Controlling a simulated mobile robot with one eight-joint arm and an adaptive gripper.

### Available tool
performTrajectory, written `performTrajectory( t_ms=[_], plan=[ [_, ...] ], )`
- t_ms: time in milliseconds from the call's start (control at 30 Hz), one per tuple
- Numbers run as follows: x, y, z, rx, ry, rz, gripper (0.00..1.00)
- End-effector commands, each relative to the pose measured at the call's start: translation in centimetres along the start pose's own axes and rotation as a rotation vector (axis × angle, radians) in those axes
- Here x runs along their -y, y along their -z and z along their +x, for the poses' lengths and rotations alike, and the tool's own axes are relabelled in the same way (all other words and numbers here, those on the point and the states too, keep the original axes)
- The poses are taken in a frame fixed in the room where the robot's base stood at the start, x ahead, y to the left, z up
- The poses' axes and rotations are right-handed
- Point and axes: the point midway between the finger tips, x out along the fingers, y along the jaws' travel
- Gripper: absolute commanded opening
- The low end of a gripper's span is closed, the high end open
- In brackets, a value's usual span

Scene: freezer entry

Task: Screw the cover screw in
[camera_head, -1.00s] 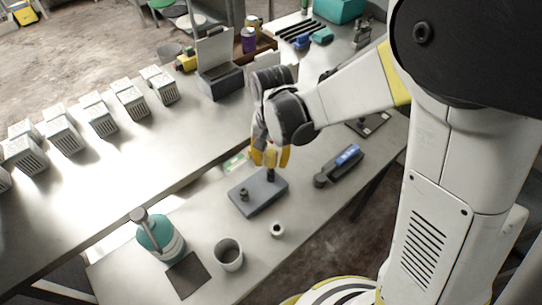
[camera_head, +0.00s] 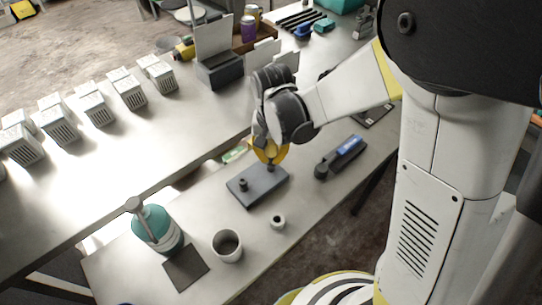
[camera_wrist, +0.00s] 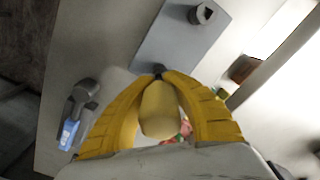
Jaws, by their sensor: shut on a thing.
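A dark grey block (camera_head: 262,190) lies on the near bench; it also shows in the wrist view (camera_wrist: 180,50). A dark screw (camera_head: 270,167) stands upright at its far right end. My gripper (camera_head: 271,161), with yellow fingers, is above that end. In the wrist view its fingertips (camera_wrist: 158,74) meet on the top of the dark screw (camera_wrist: 158,68), shut on it. The screw's lower part and how deep it sits cannot be told. A second dark post with a socketed head (camera_head: 243,184) stands at the block's other end, also in the wrist view (camera_wrist: 202,13).
A handheld dark tool with a blue display (camera_head: 341,157) lies right of the block. A small white ring (camera_head: 278,222), a grey cup (camera_head: 228,245) and a teal pump bottle (camera_head: 157,230) stand nearer. White slotted boxes (camera_head: 97,110) line the other bench.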

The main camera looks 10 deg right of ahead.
Motion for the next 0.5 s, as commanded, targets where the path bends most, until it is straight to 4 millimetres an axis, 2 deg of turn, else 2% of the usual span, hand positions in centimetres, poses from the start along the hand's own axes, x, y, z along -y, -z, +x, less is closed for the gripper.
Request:
performTrajectory(
  t_ms=[500],
  plan=[
    [0.0,0.0,-2.4,0.000,0.000,0.000,0.00]
  ],
)
